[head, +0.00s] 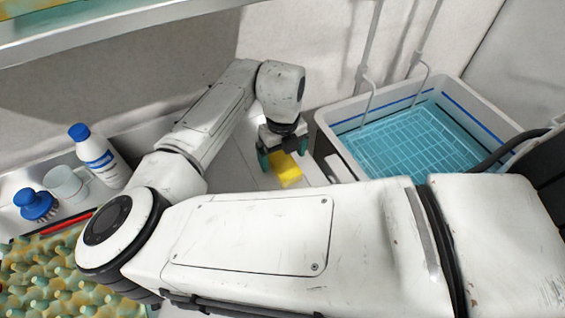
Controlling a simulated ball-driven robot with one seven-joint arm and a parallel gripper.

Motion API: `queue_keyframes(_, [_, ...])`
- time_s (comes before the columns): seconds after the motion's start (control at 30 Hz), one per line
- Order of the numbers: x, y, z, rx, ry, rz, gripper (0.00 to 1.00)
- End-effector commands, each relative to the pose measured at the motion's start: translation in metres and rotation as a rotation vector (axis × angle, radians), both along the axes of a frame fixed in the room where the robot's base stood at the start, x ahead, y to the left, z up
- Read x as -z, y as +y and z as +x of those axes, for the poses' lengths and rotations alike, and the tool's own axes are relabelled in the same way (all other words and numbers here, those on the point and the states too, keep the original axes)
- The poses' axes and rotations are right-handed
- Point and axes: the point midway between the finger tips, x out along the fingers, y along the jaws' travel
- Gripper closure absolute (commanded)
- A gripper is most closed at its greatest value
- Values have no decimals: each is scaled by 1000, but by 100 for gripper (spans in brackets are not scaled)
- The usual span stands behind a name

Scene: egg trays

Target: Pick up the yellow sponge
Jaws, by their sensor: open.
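The yellow sponge (287,169) lies on the light surface near the middle of the head view, left of the white basin. My gripper (284,163) points down at it, with its dark green fingers apart, one at the left of the sponge and one toward its upper right. The jaws are open. The far side of the sponge is partly hidden by the gripper. I cannot tell whether the fingers touch it.
A white basin (328,140) with blue water and a rack stands at the right. At the left are a white bottle (97,157), a clear cup (68,184), a blue brush (37,204) and an egg tray (50,275). A shelf (110,28) hangs above.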

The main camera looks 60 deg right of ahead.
Motion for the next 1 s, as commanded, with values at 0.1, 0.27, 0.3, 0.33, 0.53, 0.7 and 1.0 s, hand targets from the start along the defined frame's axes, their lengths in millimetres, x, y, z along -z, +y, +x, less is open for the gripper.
queue_keyframes(0.1, [16,-1,-1,-1,3,2,4])
queue_keyframes(0.27, [31,-1,-1,0,3,2,4])
queue_keyframes(0.3, [33,-1,-1,0,1,2,4])
queue_keyframes(0.33, [33,-1,0,0,1,2,4])
queue_keyframes(0.53, [34,-1,0,0,0,1,6])
queue_keyframes(0.7, [33,-1,0,0,1,1,22])
queue_keyframes(1.0, [33,-1,0,0,1,1,51])
